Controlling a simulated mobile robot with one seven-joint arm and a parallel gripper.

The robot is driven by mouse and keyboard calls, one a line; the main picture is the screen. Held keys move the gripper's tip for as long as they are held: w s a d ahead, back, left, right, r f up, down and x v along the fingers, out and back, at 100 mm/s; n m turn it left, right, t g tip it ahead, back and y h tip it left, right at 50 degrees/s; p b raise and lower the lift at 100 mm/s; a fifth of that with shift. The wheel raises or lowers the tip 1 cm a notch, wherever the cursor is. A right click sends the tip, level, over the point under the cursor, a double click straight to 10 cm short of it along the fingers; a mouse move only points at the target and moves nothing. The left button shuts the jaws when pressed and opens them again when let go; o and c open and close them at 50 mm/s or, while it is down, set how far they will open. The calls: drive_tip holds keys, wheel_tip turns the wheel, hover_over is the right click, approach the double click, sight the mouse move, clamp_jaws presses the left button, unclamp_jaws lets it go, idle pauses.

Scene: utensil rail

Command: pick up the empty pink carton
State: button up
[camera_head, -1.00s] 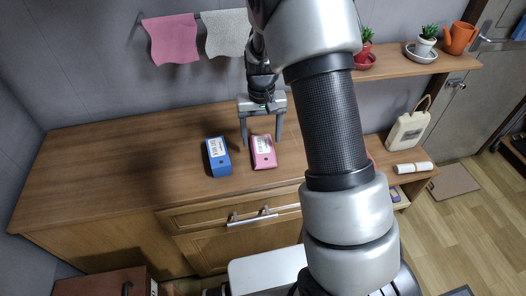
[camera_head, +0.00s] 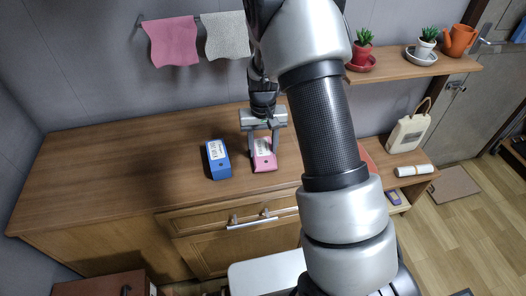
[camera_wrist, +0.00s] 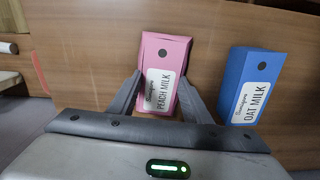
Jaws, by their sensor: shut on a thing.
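A blue carton (camera_head: 218,160) labelled "OAT MILK" stands close to the left of the pink one, and it also shows in the wrist view (camera_wrist: 252,80). The wooden counter (camera_head: 110,165) is clear farther left. Pink (camera_head: 172,42) and grey (camera_head: 227,34) cloths hang on the wall rail.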

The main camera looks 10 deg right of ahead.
sight(263, 151)
wheel_tip(263, 151, up, 10)
drive_tip(key=p, duration=0.1)
idle(0.4)
